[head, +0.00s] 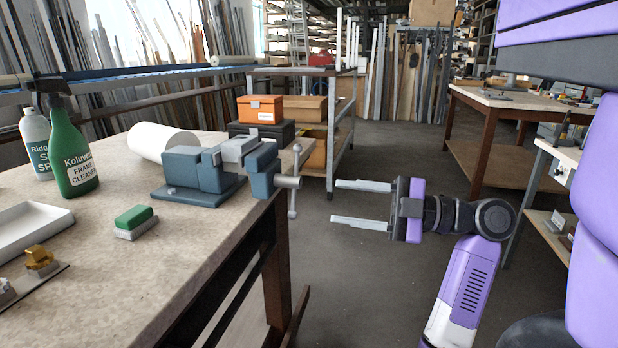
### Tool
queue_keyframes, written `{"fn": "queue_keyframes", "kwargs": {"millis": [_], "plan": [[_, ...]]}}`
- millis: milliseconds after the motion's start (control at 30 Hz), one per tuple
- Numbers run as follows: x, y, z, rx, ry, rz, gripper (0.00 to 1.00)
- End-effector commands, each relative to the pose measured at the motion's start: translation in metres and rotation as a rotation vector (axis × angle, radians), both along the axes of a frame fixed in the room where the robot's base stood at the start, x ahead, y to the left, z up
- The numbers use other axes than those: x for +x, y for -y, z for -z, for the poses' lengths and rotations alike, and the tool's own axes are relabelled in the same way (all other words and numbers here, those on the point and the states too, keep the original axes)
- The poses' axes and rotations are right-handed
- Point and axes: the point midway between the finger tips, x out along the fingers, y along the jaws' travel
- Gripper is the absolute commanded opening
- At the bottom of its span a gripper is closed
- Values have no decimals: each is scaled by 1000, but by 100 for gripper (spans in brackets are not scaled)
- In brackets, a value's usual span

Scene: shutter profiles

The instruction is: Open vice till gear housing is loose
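A blue-grey vice (200,172) sits on the workbench near its right edge. Its front jaw (263,170) faces right, and a light metal block, which looks like the gear housing (239,149), sits at the top between the jaws. I cannot tell how tightly it is held. The vice handle (293,184) is a grey bar standing roughly upright at the screw's end, beyond the bench edge. My gripper (347,203) is to the right of the handle, over the floor. Its two fingers point left, wide apart and empty, and do not touch the handle.
On the workbench (190,262) are a white roll (160,143), a green spray bottle (70,150), a green-topped block (134,221), a white tray (30,230) and brass-coloured parts (39,259). The floor between bench and arm is clear.

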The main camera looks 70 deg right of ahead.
Motion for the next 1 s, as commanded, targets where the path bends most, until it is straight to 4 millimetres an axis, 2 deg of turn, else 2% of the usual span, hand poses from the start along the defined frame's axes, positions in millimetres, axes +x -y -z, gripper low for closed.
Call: {"fn": "queue_keyframes", "kwargs": {"millis": [33, 100, 300, 533, 767, 933, 1000], "plan": [[-1, 2, -23, 24, -10, 0, 47], [-1, 6, -33, 60, -23, -2, 47], [4, 18, -52, 185, -56, -2, 47], [13, 32, -63, 355, -87, 8, 47], [26, 39, -54, 542, -122, 25, 47], [39, 39, -30, 658, -149, 40, 47], [47, 40, -9, 700, -160, 50, 47]]}}
